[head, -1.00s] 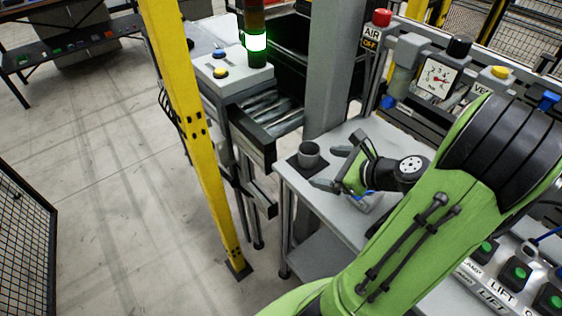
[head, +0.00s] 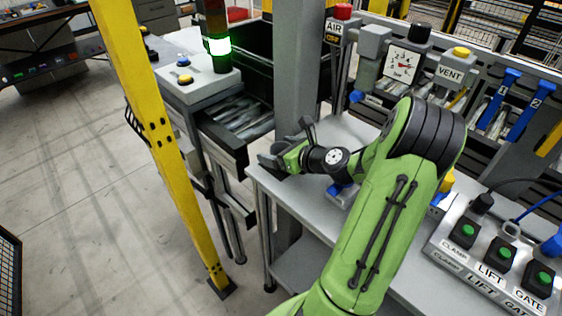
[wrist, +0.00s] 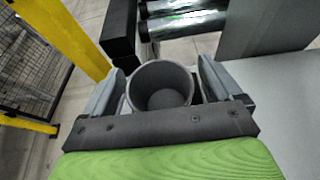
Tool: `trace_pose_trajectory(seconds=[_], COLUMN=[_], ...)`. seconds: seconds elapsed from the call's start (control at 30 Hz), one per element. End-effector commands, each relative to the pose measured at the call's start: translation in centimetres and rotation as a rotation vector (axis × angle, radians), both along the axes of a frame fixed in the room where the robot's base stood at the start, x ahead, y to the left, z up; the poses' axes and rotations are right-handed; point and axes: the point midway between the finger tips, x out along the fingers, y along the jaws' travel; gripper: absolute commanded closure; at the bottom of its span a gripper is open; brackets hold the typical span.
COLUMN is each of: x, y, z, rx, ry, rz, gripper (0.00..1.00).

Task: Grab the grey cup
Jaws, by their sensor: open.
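The grey cup (wrist: 160,88) is upright, open at the top and empty, seen from above in the wrist view. My gripper (wrist: 162,80) is open, with one finger on each side of the cup. The cup lies between the fingers, and a narrow gap shows on each side near the rim. In the head view my gripper (head: 286,146) is at the near left corner of the grey table (head: 308,215). There the fingers and wrist hide most of the cup.
A grey post (head: 297,75) stands close behind my gripper. A roller conveyor (head: 240,117) lies to the left, with a yellow post (head: 150,120) before it. A control box (head: 490,255) with green buttons is at right. A blue item (head: 342,190) is on the table below my wrist.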

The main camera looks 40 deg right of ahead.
Motion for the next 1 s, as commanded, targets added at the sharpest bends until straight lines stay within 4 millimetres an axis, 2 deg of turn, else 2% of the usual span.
trace_pose_trajectory(seconds=[0.1, 0.27, 0.63, 0.87, 1.0], x=[0.9, 0.8, 0.8, 0.8, 0.8], y=[0.0, 0.0, 0.0, 0.0, 0.0], z=[-0.3, -0.3, -0.2, 0.0, 2.7], rx=[0.0, 0.0, -0.001, -0.002, -0.005], ry=[-0.002, -0.001, -0.001, -0.001, -0.002], rz=[-0.001, -0.001, -0.001, 0.0, 0.001], gripper=[0.08, 0.08, 0.63, 0.64, 0.64])
